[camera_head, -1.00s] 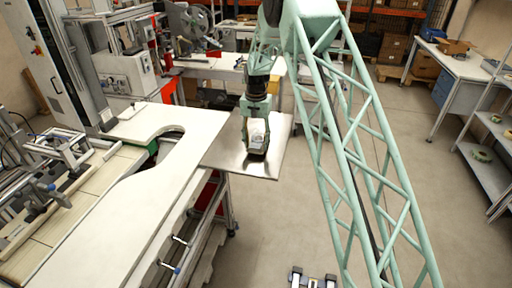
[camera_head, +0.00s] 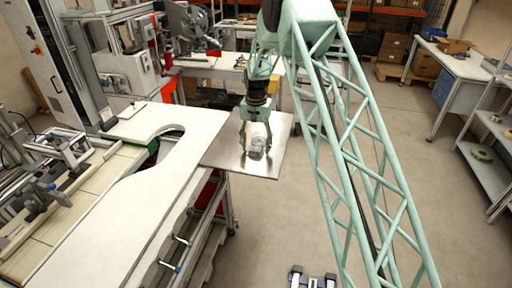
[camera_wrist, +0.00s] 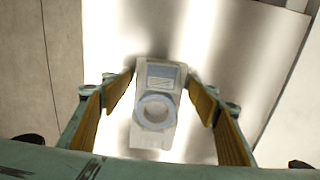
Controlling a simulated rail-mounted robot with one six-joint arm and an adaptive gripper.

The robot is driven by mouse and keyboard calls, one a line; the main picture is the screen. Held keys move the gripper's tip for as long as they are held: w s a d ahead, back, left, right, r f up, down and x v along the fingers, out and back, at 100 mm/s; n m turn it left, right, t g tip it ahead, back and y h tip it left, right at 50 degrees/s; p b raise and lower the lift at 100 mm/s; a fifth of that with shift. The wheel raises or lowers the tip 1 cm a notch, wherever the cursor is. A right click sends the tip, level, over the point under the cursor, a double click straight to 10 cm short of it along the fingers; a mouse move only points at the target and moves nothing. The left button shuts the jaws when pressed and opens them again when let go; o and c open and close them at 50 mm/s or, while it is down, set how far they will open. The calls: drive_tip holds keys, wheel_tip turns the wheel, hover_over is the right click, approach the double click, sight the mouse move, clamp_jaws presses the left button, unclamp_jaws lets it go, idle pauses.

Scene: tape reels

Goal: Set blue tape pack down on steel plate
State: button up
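The blue tape pack (camera_wrist: 157,105), a pale pack with a blue label and a blue-rimmed ring, rests on the steel plate (camera_wrist: 230,45) in the wrist view. In the head view it is small and pale (camera_head: 258,146), near the middle of the steel plate (camera_head: 222,153). My gripper (camera_wrist: 160,82) is open around the pack, one yellow-padded finger on each side with narrow gaps. In the head view my gripper (camera_head: 257,150) points down over the plate, its fingers apart on either side of the pack. The pack's underside is hidden.
A white worktop (camera_head: 120,210) with a curved cutout adjoins the plate on the left. My green lattice arm crosses the right side of the head view. A workbench (camera_head: 465,67) and shelves (camera_head: 490,150) stand far right. The floor right of the plate is clear.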

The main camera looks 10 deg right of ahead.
drive_tip(key=shift+r, duration=0.1)
wheel_tip(320, 180, up, 12)
idle(1.0)
drive_tip(key=shift+r, duration=0.1)
idle(0.7)
